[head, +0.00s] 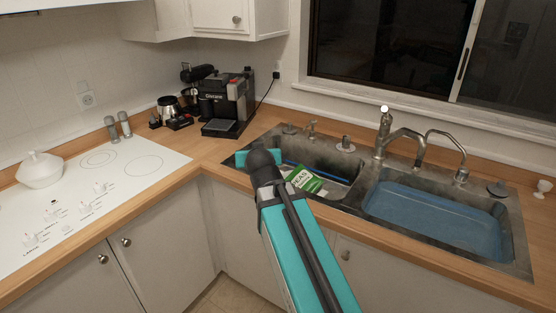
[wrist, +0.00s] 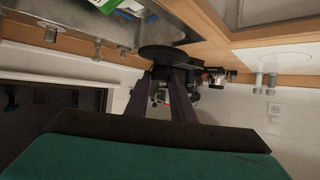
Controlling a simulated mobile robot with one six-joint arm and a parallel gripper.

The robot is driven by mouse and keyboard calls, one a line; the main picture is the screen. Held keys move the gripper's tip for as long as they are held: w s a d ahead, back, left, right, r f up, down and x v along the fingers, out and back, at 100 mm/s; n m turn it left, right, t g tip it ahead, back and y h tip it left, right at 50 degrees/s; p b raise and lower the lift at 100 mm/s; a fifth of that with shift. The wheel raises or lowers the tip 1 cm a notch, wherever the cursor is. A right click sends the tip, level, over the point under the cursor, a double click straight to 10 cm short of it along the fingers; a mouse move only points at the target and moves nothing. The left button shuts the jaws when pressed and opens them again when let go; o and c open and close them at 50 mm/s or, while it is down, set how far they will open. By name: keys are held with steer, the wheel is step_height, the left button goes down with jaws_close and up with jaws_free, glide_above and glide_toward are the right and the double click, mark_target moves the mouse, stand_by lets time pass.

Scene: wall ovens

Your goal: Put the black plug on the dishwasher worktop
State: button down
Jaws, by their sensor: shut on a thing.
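My gripper (wrist: 172,75) is shut on a black round disc, the black plug (wrist: 162,54), seen past the dark fingers in the wrist view. In that upside-down view the plug shows near the sink's edge and the wooden worktop, held in the air as far as I can tell. In the head view my teal arm reaches over the front edge of the left sink bowl, and its end hides the fingers and the plug. The wooden worktop (head: 205,152) runs around the sink and hob. I cannot tell which stretch lies over a dishwasher.
The double sink (head: 350,210) holds a green-and-white pea bag (head: 305,180) in its left bowl and blue in its right bowl. A dark disc (head: 498,188) lies at its right rim. A coffee machine (head: 228,105), shakers (head: 118,127) and a white pot (head: 40,170) stand leftward.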

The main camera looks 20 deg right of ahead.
steer(key=shift+w+a+r+n+y, duration=0.3)
steer(key=shift+a+r+n+y, duration=0.4)
steer(key=shift+a, duration=0.25)
steer(key=shift+w+a+r+n+y, duration=0.2)
steer(key=shift+a+r+n+y, duration=0.35)
steer(key=shift+r, duration=0.2)
steer(key=shift+s+a, duration=0.1)
steer(key=shift+s, duration=0.05)
